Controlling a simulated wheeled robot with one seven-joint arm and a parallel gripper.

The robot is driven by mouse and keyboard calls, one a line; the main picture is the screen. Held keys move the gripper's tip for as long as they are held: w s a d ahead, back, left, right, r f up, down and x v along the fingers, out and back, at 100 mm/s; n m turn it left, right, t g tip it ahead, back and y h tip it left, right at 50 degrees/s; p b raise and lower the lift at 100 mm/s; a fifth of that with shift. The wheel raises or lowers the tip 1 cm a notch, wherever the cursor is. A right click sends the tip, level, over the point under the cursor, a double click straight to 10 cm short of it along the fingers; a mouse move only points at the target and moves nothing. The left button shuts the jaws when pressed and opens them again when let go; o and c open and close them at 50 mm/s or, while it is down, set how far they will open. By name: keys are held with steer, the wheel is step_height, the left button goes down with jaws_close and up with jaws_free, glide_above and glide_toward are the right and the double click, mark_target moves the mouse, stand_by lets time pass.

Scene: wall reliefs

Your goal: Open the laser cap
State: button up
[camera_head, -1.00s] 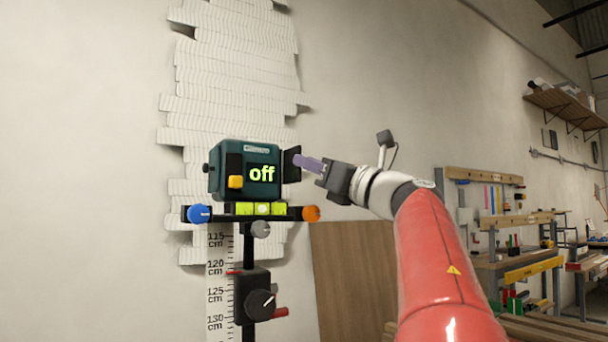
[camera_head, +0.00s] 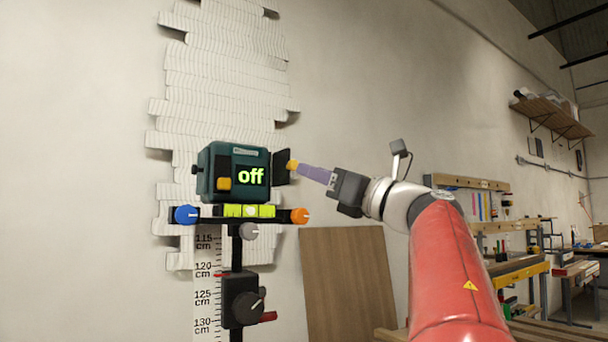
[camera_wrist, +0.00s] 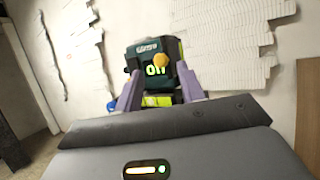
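A dark green laser level (camera_head: 235,172) with a lit "off" display and a yellow button stands on a stand before the wall. A flat black plate, seemingly its cap (camera_head: 281,167), stands off its right side. A small orange-yellow knob (camera_head: 292,166) shows at the plate's right. My gripper (camera_head: 305,171) reaches in from the right with its purple fingers close to the knob. In the wrist view my gripper (camera_wrist: 160,80) has its fingers apart, with the laser level (camera_wrist: 150,52) and an orange knob (camera_wrist: 161,61) beyond, between them. I cannot tell whether the fingers touch the knob.
Below the laser are a bar with a blue knob (camera_head: 186,214), an orange knob (camera_head: 299,216) and yellow-green levels, and a black height clamp (camera_head: 241,300) on a scaled post. A wooden board (camera_head: 350,285) leans on the wall. Workbenches (camera_head: 520,265) stand at right.

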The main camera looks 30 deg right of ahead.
steer(key=v, duration=0.3)
steer(key=shift+r, duration=0.1)
stand_by(0.4)
